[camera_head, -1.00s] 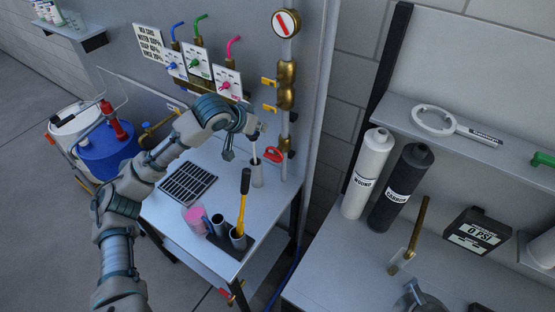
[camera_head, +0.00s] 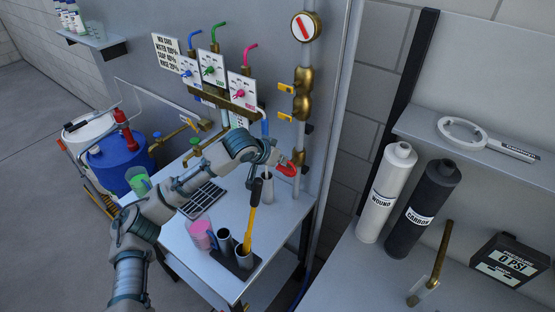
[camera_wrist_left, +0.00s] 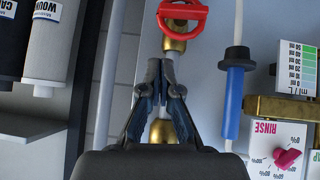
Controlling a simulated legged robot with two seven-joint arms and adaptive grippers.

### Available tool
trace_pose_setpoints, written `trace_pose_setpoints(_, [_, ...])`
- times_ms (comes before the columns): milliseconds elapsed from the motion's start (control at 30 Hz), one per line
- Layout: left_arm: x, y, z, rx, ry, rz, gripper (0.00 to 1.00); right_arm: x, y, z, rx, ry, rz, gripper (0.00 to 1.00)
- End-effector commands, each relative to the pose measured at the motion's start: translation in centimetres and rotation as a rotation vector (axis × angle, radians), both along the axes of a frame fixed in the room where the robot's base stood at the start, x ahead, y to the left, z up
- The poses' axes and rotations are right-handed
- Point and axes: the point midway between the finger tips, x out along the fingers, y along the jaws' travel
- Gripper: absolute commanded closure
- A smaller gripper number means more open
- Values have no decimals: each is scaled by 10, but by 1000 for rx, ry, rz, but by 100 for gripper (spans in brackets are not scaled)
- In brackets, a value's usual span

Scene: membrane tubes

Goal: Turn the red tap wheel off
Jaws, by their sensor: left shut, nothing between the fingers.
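The red tap wheel (camera_head: 287,169) sits on the brass valve low on the vertical pipe, beside the wall panel. In the left wrist view the red wheel (camera_wrist_left: 182,16) is at the top, on its brass fitting (camera_wrist_left: 180,42). My left gripper (camera_head: 268,158) is beside the wheel, just to its left in the head view. In the left wrist view my left gripper's fingers (camera_wrist_left: 161,68) are shut and empty, their tips just short of the brass fitting and wheel. Contact with the wheel cannot be told. My right gripper does not show.
A table (camera_head: 200,255) below holds a black grate (camera_head: 203,198), a pink cup (camera_head: 202,235) and a yellow-handled tool (camera_head: 252,212). Panels with coloured knobs (camera_head: 240,92) are on the wall. White (camera_head: 388,190) and black (camera_head: 424,205) cartridges stand at right.

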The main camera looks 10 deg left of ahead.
Motion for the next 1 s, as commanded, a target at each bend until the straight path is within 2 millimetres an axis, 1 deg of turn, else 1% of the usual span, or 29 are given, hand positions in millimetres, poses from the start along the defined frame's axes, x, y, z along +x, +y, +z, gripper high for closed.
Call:
trace_pose_setpoints(33, [7,-5,-8,-1,5,0,100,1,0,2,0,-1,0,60])
trace_pose_setpoints(233, [33,-19,-37,-1,2,0,100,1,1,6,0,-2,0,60])
trace_pose_setpoints(300, [34,-19,-50,1,3,0,100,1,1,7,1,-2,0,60])
trace_pose_setpoints(400, [32,-20,-63,1,1,-1,100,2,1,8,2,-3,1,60])
trace_pose_setpoints(500, [32,-21,-72,0,0,-1,100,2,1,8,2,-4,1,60])
trace_pose_setpoints(667, [32,-22,-79,0,1,-1,100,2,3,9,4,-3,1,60])
trace_pose_setpoints(933, [32,-21,-79,0,1,-1,100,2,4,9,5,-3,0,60])
trace_pose_setpoints(1000, [32,-22,-80,0,2,-1,100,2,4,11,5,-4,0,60])
